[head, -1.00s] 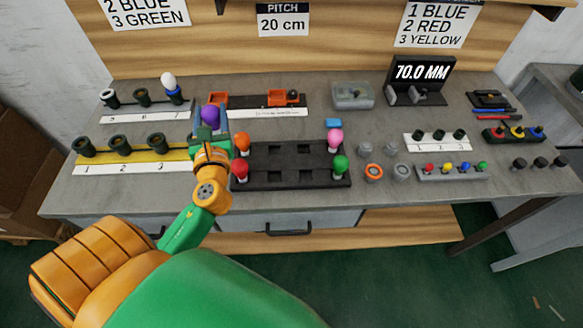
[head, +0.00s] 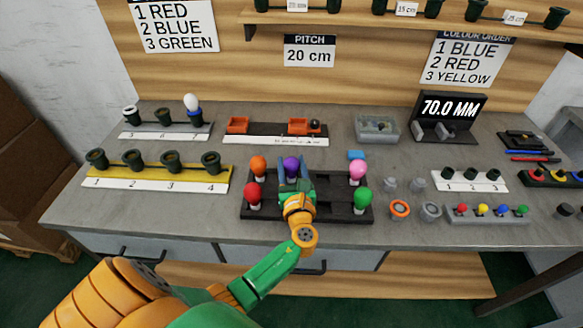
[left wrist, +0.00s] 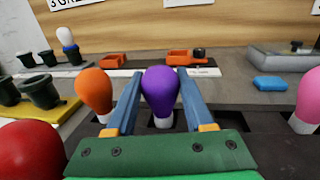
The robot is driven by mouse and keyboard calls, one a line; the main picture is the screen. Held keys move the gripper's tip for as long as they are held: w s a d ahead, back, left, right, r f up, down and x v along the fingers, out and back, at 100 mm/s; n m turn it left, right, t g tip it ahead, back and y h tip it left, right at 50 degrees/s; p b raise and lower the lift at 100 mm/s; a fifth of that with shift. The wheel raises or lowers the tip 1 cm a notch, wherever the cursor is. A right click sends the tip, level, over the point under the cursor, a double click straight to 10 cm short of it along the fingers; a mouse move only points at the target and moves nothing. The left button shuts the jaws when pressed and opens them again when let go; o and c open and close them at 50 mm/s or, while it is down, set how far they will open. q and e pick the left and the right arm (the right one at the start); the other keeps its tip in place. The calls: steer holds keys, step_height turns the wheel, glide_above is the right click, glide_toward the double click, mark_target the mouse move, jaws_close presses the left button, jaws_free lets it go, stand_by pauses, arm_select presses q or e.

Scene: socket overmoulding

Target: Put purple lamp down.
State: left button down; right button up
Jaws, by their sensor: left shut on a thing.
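The purple lamp (head: 291,167) is between the fingers of my left gripper (head: 293,182), over the back row of the black tray (head: 308,215). In the left wrist view the purple lamp (left wrist: 160,92) stands upright between the two blue fingers, its white base low at the tray's openings. I cannot tell whether the base is seated in a socket. My left gripper is shut on it. My right gripper is not in view.
On the tray stand an orange lamp (head: 258,166), a red lamp (head: 253,194), a pink lamp (head: 357,170) and a green lamp (head: 362,198). A yellow rack (head: 130,180) with dark sockets is at left. A blue block (head: 356,155) lies behind the tray.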

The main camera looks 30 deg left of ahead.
arm_select(q)
steer(key=shift+c, duration=1.4)
jaws_free()
steer(key=shift+s+r, duration=0.1)
steer(key=v, duration=1.2)
